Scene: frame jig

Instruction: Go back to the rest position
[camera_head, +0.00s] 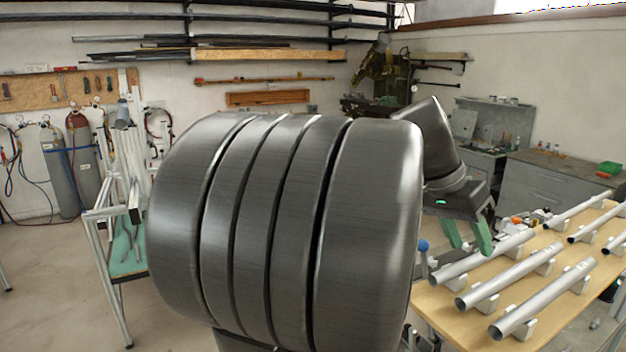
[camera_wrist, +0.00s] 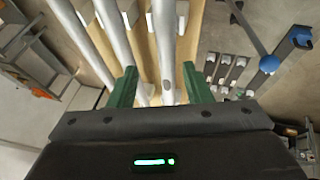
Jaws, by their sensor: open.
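My gripper (camera_head: 468,234) is at the right of the head view, above the left edge of the wooden table (camera_head: 440,315). Its two green fingers point down and stand apart, with nothing seen between them. In the wrist view my gripper (camera_wrist: 160,88) is open, with silver tubes (camera_wrist: 165,40) running below and beyond the fingertips. The tubes appear apart from the fingers, though the exact height is hard to judge. My own dark arm covers the middle of the head view and hides part of the table.
Several silver tubes (camera_head: 508,277) lie in white holders on the table. A blue ball on a post (camera_head: 422,246) stands close to my gripper; a blue ball (camera_wrist: 269,64) also shows in the wrist view. A metal-framed stand (camera_head: 112,270) is at the left. Open floor (camera_head: 50,290) lies further left.

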